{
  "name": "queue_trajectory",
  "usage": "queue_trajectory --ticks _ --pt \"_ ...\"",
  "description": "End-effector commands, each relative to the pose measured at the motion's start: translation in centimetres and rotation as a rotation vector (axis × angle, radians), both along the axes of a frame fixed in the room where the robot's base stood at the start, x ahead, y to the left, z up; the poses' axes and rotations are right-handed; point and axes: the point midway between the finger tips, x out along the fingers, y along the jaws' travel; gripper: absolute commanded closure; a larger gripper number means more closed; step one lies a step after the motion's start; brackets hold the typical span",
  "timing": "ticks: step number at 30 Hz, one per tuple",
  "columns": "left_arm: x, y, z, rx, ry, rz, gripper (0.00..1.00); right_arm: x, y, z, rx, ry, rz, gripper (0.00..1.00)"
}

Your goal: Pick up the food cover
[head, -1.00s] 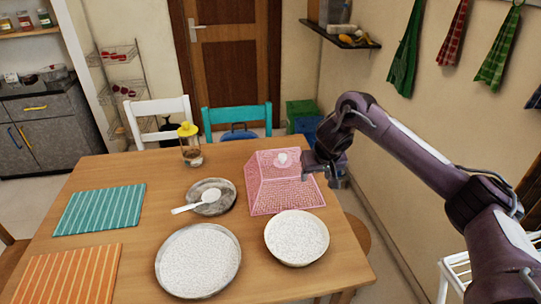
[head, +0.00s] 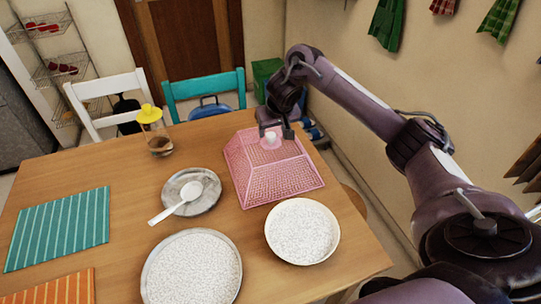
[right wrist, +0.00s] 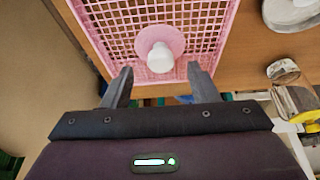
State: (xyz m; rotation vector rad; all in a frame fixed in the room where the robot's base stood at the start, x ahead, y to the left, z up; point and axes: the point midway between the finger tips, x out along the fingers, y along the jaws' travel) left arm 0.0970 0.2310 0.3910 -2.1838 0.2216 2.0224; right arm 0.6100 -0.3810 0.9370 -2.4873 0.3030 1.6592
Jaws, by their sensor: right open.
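The pink mesh food cover (head: 280,175) stands on the wooden table, with a white knob (head: 270,138) on its top. My right gripper (head: 275,131) is at the top of the cover, its fingers around or just by the knob. In the right wrist view, the open fingers (right wrist: 158,80) point toward the knob (right wrist: 159,57), which lies between and just beyond their tips. The pink cover (right wrist: 110,25) fills the top of that view. The fingers do not close on anything. My left gripper is not in view.
A white-speckled bowl (head: 302,232) stands close in front of the cover. A larger speckled plate (head: 192,268), a metal dish (head: 175,188) with a white spoon (head: 175,205) and a yellow-lidded jar (head: 157,134) are to the left. The wooden table (head: 130,215) has bare room between them.

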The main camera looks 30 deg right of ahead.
Motion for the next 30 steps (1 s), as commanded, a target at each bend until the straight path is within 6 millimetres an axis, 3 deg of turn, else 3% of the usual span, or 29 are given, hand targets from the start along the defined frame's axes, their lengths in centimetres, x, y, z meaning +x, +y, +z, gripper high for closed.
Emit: queue_trajectory --ticks 6,14,26,30 --pt "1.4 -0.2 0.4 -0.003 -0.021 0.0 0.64 0.9 -0.2 -2.4 -0.002 0.002 0.0 0.46" --pt "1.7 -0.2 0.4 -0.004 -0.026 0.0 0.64 1.1 -0.2 -2.6 -0.002 -0.001 0.001 0.46" --pt "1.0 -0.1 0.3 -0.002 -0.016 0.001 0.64 1.1 -0.2 -2.6 -0.002 -0.001 0.001 0.99" --pt "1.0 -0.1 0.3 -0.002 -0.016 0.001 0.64 1.1 -0.2 -2.5 -0.002 -0.002 0.001 1.0"
